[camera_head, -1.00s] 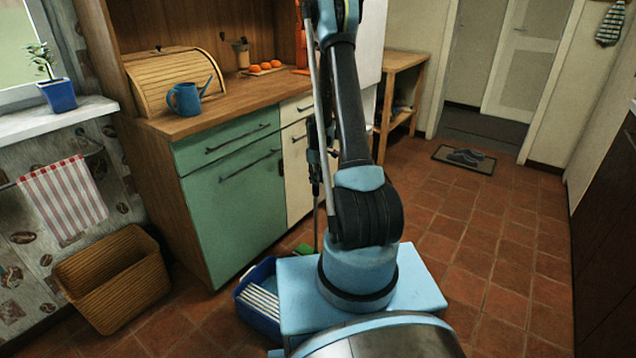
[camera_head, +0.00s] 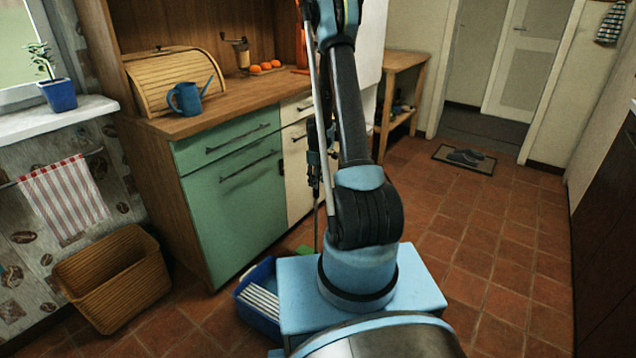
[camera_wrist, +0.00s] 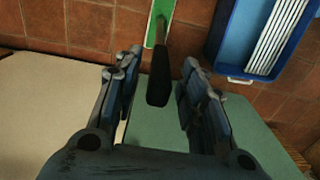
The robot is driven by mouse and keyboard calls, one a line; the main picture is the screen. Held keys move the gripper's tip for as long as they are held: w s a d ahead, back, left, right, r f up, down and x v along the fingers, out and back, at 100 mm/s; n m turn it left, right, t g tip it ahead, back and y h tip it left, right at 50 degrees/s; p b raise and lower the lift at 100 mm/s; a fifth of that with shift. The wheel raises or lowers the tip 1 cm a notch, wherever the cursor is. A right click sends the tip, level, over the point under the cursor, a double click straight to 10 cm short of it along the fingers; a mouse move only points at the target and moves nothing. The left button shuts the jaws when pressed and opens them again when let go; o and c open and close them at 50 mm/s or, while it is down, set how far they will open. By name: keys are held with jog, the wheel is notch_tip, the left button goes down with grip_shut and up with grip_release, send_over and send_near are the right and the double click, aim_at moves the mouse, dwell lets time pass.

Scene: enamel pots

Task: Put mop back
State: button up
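The mop's green head (camera_head: 304,249) shows low beside the cupboard in the head view, partly hidden by my base. Its thin dark handle (camera_head: 316,230) rises from there towards my gripper (camera_head: 317,165). In the wrist view the green head (camera_wrist: 158,22) is at the top, and the black end of the handle (camera_wrist: 158,88) lies between the fingers of my gripper (camera_wrist: 156,76). The fingers are apart, with a gap visible on both sides of the handle. A blue bucket (camera_head: 247,312) with a white slatted insert stands on the floor; it also shows in the wrist view (camera_wrist: 217,42).
A green and cream cupboard (camera_head: 235,205) stands close to the gripper. A wicker basket (camera_head: 115,280) is at the left. A blue watering can (camera_head: 186,98) and a bread box (camera_head: 165,82) sit on the counter. The tiled floor (camera_head: 500,240) at right is clear up to the doormat (camera_head: 448,164).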

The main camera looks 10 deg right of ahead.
notch_tip(320, 180, up, 12)
jog(key=shift+f, duration=0.25)
jog(key=s+r+m+t, duration=0.1)
jog(key=s+r+m, duration=0.1)
jog(key=s+r, duration=0.75)
jog(key=s+r+m, duration=0.2)
jog(key=s+r, duration=0.5)
jog(key=s, duration=0.6)
jog(key=s+f+m, duration=0.2)
jog(key=s, duration=0.8)
jog(key=s+f+m+t, duration=0.1)
jog(key=s+f+m, duration=0.1)
jog(key=s, duration=0.9)
jog(key=shift+m, duration=0.4)
jog(key=shift+d+f, duration=0.1)
